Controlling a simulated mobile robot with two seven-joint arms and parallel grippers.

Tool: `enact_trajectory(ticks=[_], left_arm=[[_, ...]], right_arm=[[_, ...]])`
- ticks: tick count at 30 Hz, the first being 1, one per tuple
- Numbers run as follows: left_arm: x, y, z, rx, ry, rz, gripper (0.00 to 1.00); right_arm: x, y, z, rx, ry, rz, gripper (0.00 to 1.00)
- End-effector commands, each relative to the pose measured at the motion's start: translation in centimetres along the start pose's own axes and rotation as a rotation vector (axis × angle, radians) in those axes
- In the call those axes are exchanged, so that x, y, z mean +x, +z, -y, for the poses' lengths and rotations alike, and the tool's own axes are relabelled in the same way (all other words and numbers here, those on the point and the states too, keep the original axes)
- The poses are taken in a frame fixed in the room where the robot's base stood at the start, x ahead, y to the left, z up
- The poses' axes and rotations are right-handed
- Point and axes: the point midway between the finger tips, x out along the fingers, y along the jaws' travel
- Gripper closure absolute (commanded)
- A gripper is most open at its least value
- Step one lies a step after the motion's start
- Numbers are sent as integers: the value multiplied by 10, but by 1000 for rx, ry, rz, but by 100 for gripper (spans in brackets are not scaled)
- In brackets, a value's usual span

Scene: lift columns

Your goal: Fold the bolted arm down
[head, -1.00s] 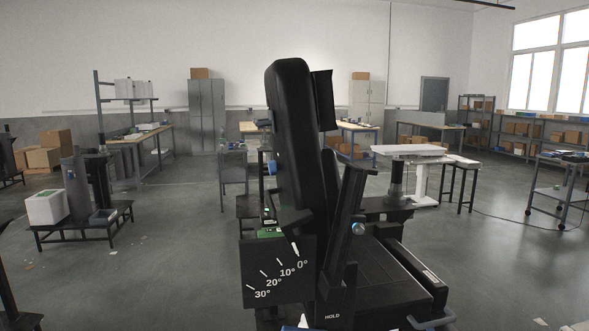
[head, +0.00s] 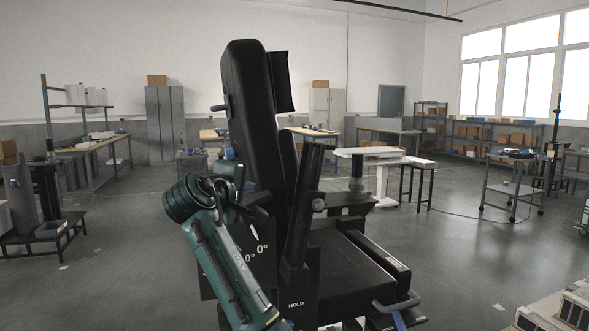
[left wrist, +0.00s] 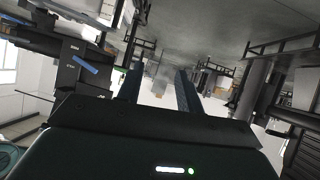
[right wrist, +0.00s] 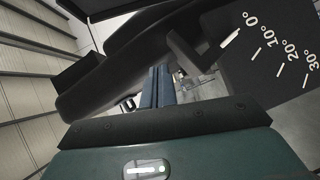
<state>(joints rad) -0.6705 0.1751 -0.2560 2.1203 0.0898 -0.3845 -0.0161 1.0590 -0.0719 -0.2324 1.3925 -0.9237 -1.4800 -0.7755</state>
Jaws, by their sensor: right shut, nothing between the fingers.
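A black chair stands in the middle of the head view, its tall backrest (head: 250,125) upright. A black arm with a round metal bolt (head: 318,205) stands raised and slightly tilted, right of the backrest (head: 303,205).
The black seat (head: 340,262) carries a HOLD label and a low side rail with a grey-blue handle (head: 395,303). A white table (head: 375,153) and a wheeled cart (head: 510,180) stand behind to the right. Open floor (head: 460,250) lies right of the chair.

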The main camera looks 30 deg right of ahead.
Motion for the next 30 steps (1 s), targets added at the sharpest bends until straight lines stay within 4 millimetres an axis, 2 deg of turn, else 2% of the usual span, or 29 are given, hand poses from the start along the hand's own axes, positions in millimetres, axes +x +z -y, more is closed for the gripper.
enact_trajectory(ticks=[1,3,6,9,14,17,27,30], left_arm=[[3,6,-1,-4,3,-2,64],[3,6,-2,-8,6,-9,64],[4,5,-2,-11,9,-17,64],[4,3,-3,-13,11,-23,64],[1,-3,-4,-12,11,-28,64],[0,-6,-4,-8,9,-27,64],[-5,-6,-3,18,-1,-1,64],[-4,-5,-3,21,-1,0,64]], right_arm=[[-10,3,-28,8,28,35,100],[-23,9,-59,9,51,84,100],[-38,18,-90,13,70,134,100],[-45,23,-105,16,77,160,100],[-36,27,-110,15,76,171,100],[-20,30,-112,15,77,171,100],[51,42,-118,16,77,169,100],[61,54,-117,19,78,167,100]])
